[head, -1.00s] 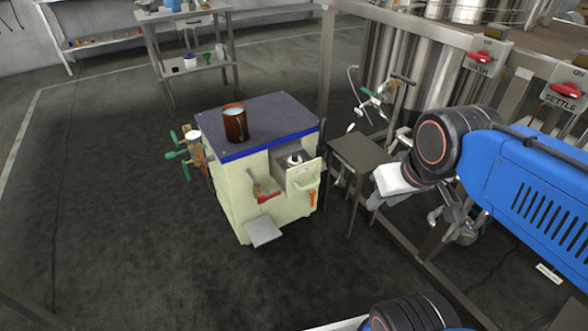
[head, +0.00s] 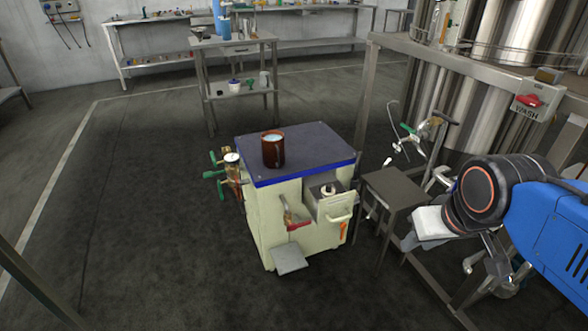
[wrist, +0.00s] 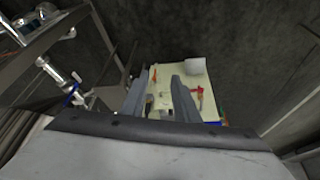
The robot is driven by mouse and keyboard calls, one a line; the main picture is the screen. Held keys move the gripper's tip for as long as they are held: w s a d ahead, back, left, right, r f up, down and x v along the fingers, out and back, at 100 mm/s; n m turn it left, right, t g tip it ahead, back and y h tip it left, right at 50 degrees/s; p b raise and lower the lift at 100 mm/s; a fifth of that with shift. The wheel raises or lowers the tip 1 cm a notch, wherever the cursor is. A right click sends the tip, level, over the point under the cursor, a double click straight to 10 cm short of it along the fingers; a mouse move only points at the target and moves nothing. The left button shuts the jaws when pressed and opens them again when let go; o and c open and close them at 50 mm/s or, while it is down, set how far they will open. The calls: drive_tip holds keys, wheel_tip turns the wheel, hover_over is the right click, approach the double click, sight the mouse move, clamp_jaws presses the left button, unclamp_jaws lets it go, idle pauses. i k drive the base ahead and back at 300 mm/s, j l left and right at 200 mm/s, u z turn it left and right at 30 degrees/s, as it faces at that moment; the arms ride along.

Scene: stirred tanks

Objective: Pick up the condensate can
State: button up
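A brown can (head: 273,150) with a pale top surface inside stands upright on the dark top of a cream cabinet (head: 278,215). It is the only such can I see there, and no label is readable. In the head view my gripper is mostly hidden behind my wrist, to the right of the cabinet and apart from the can. In the wrist view my gripper (wrist: 158,88) has its two grey fingers spread with nothing held between them. The cabinet's cream front (wrist: 160,75) shows beyond the fingers. The can is not clearly visible in the wrist view.
A small grey stand (head: 395,188) and steel frame posts (head: 367,95) are right of the cabinet. Green-handled valves (head: 218,172) stick out on its left. Steel tanks (head: 485,70) stand at the back right. The floor left of the cabinet is clear.

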sight(275, 152)
drive_tip(key=i+l, duration=0.1)
drive_tip(key=i, duration=0.75)
drive_tip(key=l+u, duration=0.05)
